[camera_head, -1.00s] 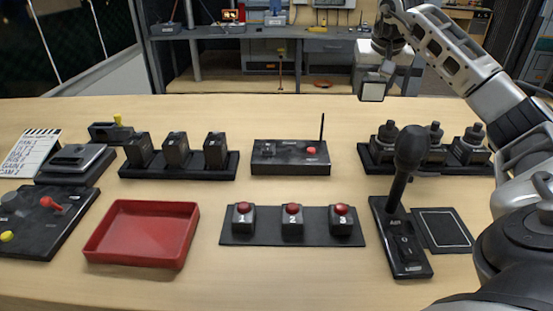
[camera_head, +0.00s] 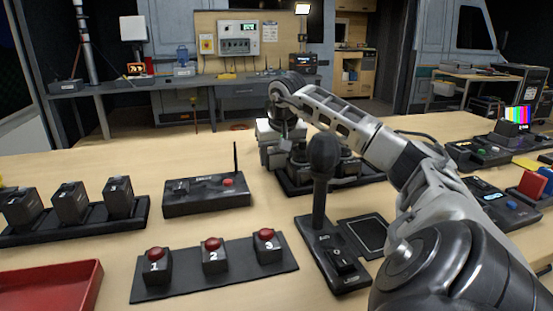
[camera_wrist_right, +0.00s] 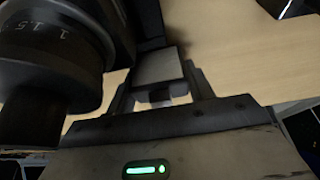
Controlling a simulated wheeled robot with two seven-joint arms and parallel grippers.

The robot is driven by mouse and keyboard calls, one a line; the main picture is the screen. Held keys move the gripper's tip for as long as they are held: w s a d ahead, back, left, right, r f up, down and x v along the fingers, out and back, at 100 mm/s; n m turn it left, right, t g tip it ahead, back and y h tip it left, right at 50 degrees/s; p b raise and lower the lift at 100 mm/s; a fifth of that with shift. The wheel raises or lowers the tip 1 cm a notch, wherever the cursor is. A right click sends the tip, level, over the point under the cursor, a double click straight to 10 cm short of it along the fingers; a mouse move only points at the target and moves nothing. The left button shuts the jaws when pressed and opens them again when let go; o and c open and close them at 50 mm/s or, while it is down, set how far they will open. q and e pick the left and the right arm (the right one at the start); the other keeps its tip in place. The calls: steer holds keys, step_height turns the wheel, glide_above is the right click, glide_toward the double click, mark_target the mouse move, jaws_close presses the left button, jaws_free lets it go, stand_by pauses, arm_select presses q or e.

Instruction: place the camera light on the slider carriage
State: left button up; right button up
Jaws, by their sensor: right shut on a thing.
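My right gripper (camera_head: 270,145) hangs at the back middle of the table in the head view, beside the lens rack (camera_head: 290,187); its fingertips are hard to make out there. In the right wrist view my right gripper (camera_wrist_right: 161,82) is shut on a small block with a flat grey face (camera_wrist_right: 158,65), which I take to be the camera light. A dark lens (camera_wrist_right: 50,70) with white numbers stands close at the left of that view. I cannot pick out the slider carriage in either view. My left gripper is not in view.
A microphone (camera_head: 322,165) stands upright in front of my right forearm. A black box with an antenna (camera_head: 207,196) and a panel of red buttons (camera_head: 213,265) lie left of it. Battery packs (camera_head: 72,202) stand further left. A colour-bar monitor (camera_head: 516,117) is at right.

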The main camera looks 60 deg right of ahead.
steer(key=shift+f, duration=0.1)
steer(key=o, duration=1)
